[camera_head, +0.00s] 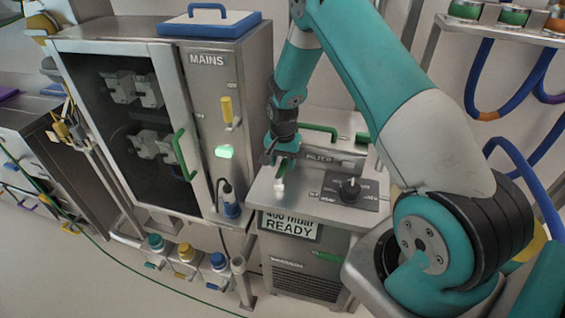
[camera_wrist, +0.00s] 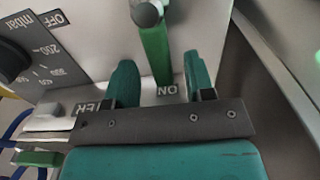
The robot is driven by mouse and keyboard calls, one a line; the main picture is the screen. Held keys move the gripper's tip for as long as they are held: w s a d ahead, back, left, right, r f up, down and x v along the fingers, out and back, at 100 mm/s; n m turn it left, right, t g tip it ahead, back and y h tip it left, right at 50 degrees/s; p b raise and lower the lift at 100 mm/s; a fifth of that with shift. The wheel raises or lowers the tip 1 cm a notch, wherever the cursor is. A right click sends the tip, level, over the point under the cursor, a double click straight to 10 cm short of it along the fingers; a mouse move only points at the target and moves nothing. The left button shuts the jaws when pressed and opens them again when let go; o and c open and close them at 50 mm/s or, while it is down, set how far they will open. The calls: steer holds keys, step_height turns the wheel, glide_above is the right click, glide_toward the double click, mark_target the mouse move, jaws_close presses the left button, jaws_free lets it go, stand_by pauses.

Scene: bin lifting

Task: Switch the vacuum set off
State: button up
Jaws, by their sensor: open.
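The vacuum set (camera_head: 305,275) is a grey metal cabinet in the middle of the head view, with a lit display (camera_head: 290,226) reading "400 mbar READY". On its top, a green lever with a grey ball end (camera_wrist: 155,50) shows in the wrist view, near an "ON" label (camera_wrist: 167,90); an "OFF" label (camera_wrist: 54,18) is farther left. My gripper (camera_wrist: 159,60) is open, one green finger on each side of the lever, with gaps on both sides. In the head view my gripper (camera_head: 281,158) is low over the top, just behind the pale lever end (camera_head: 279,189).
A black dial (camera_head: 349,188) on a mbar scale sits right of the lever. A filter housing (camera_head: 334,158) stands behind. The MAINS cabinet (camera_head: 213,80), with a yellow handle (camera_head: 227,111) and lit green lamp (camera_head: 224,152), is close on the left.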

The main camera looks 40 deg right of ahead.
steer(key=shift+f, duration=0.9)
steer(key=shift+c, duration=0.5)
jaws_close()
